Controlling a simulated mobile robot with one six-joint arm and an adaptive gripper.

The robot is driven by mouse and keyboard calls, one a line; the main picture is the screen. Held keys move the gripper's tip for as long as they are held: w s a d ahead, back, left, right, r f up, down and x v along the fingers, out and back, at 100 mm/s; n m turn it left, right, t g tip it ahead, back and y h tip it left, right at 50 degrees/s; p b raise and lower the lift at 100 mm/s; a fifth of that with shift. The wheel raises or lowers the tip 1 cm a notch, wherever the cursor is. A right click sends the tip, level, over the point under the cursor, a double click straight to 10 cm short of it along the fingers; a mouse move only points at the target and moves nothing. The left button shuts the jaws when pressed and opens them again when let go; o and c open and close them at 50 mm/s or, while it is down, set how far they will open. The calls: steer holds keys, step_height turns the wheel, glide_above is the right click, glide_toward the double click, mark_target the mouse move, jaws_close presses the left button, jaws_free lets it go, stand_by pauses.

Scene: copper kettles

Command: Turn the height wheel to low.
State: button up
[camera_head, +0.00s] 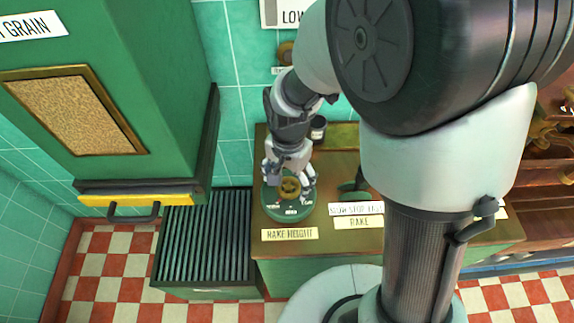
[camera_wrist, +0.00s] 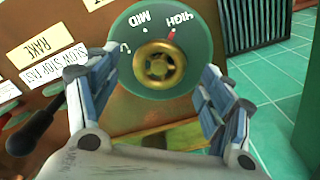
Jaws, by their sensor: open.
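The height wheel is a small brass handwheel (camera_head: 290,188) on a round green dial (camera_head: 288,212), above a label reading "RAKE HEIGHT" (camera_head: 290,234). In the wrist view the brass wheel (camera_wrist: 160,66) sits at the dial's centre. The dial (camera_wrist: 198,52) shows the words MID and HIGH; a third word at its left is mostly hidden by a finger. A small red mark (camera_wrist: 171,34) lies beside HIGH. My gripper (camera_head: 291,179) is open just above the wheel, pointing down. In the wrist view its fingers stand on either side of the wheel, apart from it.
A lever with a dark handle (camera_wrist: 35,130) stands beside labels reading "RAKE" (camera_head: 359,222) and "SLOW STOP FAST". A slatted grate (camera_head: 200,240) and a green hopper (camera_head: 165,80) are to the left.

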mark_target(288, 189)
steer(key=shift+f, duration=1.1)
steer(key=shift+c, duration=0.6)
steer(key=c, duration=0.9)
